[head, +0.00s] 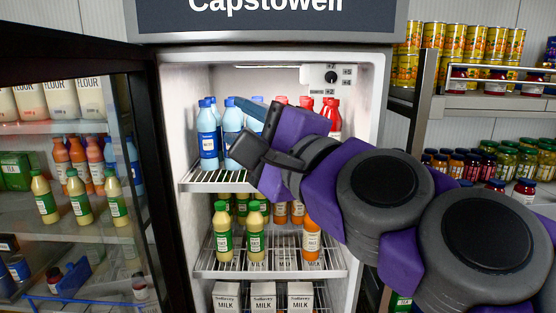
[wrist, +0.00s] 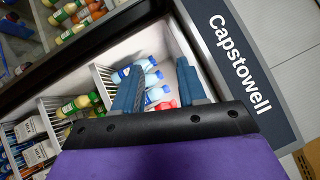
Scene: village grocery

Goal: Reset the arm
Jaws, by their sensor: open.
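My arm reaches in from the right in the head view, and my gripper (head: 258,113) is in front of the upper shelf of an open fridge. In the wrist view my gripper (wrist: 158,78) has its two blue fingers apart, with nothing held between them. Blue-capped bottles (head: 208,135) stand on the upper shelf, just left of and behind the gripper. Red-capped bottles (head: 331,116) stand at the right of that shelf, partly hidden by my arm. In the wrist view blue bottles (wrist: 152,80) show beyond the fingers.
The fridge door (head: 150,150) stands open on the left. Lower fridge shelves hold green- and orange-capped bottles (head: 256,230) and milk cartons (head: 263,298). A rack with cans (head: 455,42) and jars (head: 505,158) stands on the right, close to my arm.

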